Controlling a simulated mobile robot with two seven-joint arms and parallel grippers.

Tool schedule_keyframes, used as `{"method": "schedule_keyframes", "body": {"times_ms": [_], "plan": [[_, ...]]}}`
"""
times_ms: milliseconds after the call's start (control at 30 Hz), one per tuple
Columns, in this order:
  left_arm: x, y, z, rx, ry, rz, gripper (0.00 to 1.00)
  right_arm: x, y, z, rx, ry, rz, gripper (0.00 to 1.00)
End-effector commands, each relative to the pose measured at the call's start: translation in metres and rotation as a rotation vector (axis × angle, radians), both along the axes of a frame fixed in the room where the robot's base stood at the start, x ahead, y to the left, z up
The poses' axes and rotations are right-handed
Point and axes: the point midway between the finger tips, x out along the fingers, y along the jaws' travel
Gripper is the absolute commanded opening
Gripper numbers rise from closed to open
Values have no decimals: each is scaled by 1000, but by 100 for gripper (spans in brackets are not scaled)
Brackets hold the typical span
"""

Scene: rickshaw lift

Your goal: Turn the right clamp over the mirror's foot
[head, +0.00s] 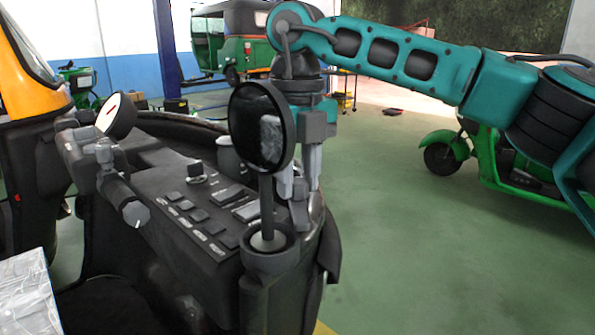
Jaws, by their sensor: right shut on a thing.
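The mirror (262,125) is a round black disc on a thin upright stem. Its foot (268,241) sits in a dark round socket (270,260) at the right end of the dashboard. My right gripper (299,188) reaches down just behind and to the right of the stem. It is shut on a small grey piece that looks like the right clamp (300,214), beside the socket's far right rim. The mirror disc and stem hide part of the gripper. My left gripper is out of view.
The black dashboard (165,160) with switches and a knob lies left of the mirror. Open green floor (430,260) lies to the right, with a green vehicle (500,165) behind.

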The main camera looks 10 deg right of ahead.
Motion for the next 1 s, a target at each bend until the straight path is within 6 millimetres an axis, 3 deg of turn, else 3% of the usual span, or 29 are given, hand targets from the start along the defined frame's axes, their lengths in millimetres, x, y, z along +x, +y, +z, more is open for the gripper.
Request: {"method": "schedule_keyframes", "body": {"times_ms": [500,1000], "plan": [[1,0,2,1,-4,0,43,0,0,0,0,0,-413,3],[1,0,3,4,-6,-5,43,0,0,0,0,0,-546,3]]}}
